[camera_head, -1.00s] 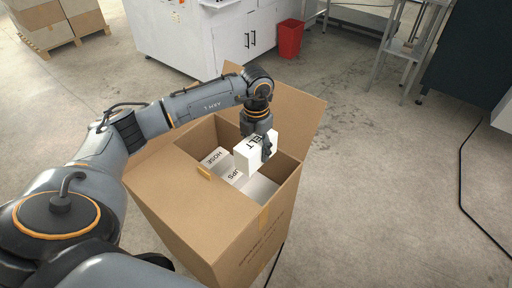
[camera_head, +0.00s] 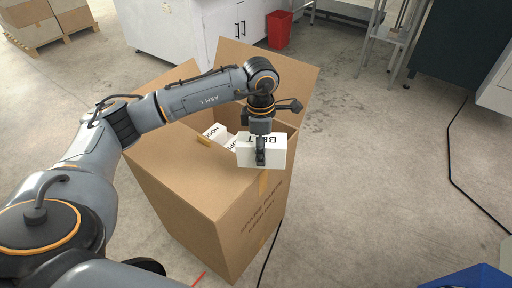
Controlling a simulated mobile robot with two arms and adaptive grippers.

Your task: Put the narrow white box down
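The narrow white box (camera_head: 276,157), lettered "BELT" on top, is in my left gripper (camera_head: 261,152). A dark finger lies against its near face; the other finger is hidden. The box is about level and in front of the near right rim of a tall open cardboard carton (camera_head: 190,205). I cannot tell whether it is clear of the rim. Inside the carton, a white box marked "HOSE" (camera_head: 212,131) and part of another lettered white box (camera_head: 230,143) show. The carton's inside right part is hidden behind the gripper and held box. My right gripper is not in view.
The carton's flaps stand open at the back. Bare concrete floor lies right of the carton, with a black cable (camera_head: 453,165) across it. A blue object (camera_head: 468,278) is at the bottom right. A red bin (camera_head: 279,30) and a white cabinet (camera_head: 180,30) stand behind.

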